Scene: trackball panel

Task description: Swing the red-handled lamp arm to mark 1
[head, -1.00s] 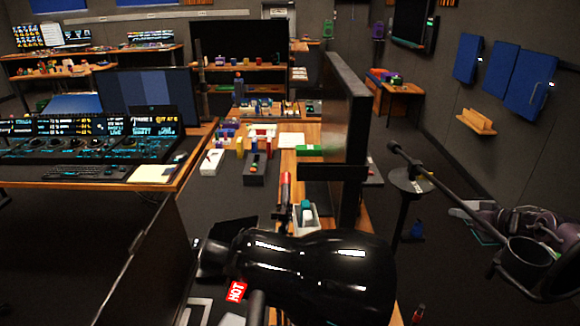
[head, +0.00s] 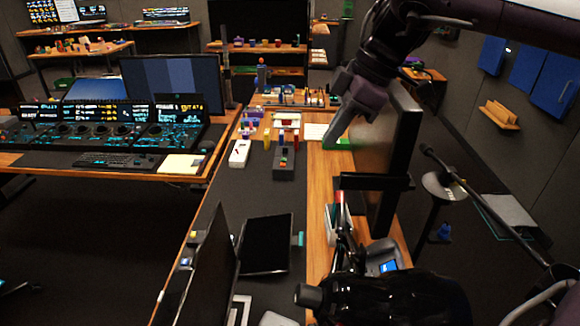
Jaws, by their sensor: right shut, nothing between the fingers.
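The black glossy lamp head (head: 405,300) lies at the bottom edge, partly cut off. A thin dark arm with a small red part (head: 339,198), possibly the red handle, rises beyond it above the right-hand wooden bench. Mark 1 cannot be made out. My right gripper (head: 331,142) comes down from the top right, shut and empty. My left gripper is not in view.
A dark upright panel (head: 392,165) stands right of the red part. A black tablet (head: 267,243) and a tilted dark screen (head: 210,265) are left of the lamp. A round-topped stand (head: 445,186) is at the right. Small blocks crowd the bench's far end.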

